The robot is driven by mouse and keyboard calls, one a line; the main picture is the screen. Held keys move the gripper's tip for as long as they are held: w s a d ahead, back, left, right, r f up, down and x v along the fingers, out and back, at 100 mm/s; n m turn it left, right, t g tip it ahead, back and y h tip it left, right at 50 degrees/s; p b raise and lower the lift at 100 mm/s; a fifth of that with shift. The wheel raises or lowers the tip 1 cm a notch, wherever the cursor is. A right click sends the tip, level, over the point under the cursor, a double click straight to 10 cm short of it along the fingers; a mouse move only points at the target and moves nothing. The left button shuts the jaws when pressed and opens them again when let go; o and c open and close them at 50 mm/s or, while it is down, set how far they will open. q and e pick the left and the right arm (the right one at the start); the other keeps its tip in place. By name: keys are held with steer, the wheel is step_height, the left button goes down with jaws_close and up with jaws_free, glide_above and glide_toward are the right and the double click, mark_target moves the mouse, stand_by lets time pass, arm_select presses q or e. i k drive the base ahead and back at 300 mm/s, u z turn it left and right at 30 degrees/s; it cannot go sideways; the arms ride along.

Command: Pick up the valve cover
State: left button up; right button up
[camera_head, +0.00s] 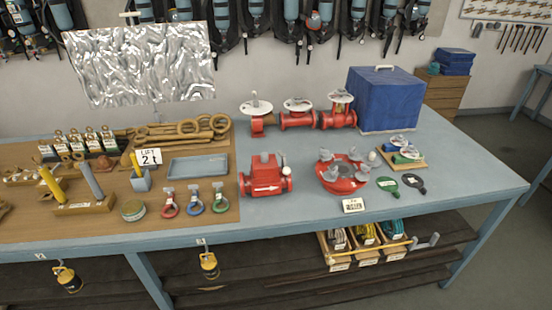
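No part is labelled legibly as the valve cover. The likeliest one is a round red part (340,187) with several grey knobs on top, lying right of centre on the blue-grey table (300,214). Left of it stands a red valve body (265,184) with a white arrow on its front. Behind them stand several red valves with pale handwheels, one being the left valve (257,122). Neither gripper is in view, and nothing is seen touching these parts.
A small label (353,205) stands before the round part. Two paddle-shaped tags (387,184) and a small tray (401,159) lie to its right. A blue box (385,100) stands behind. Shackles and tools crowd the left wooden board (100,222). The right table end is clear.

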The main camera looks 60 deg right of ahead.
mark_target(264, 164)
steer(key=z, duration=0.8)
steer(key=i, duration=0.75)
steer(key=z, duration=0.85)
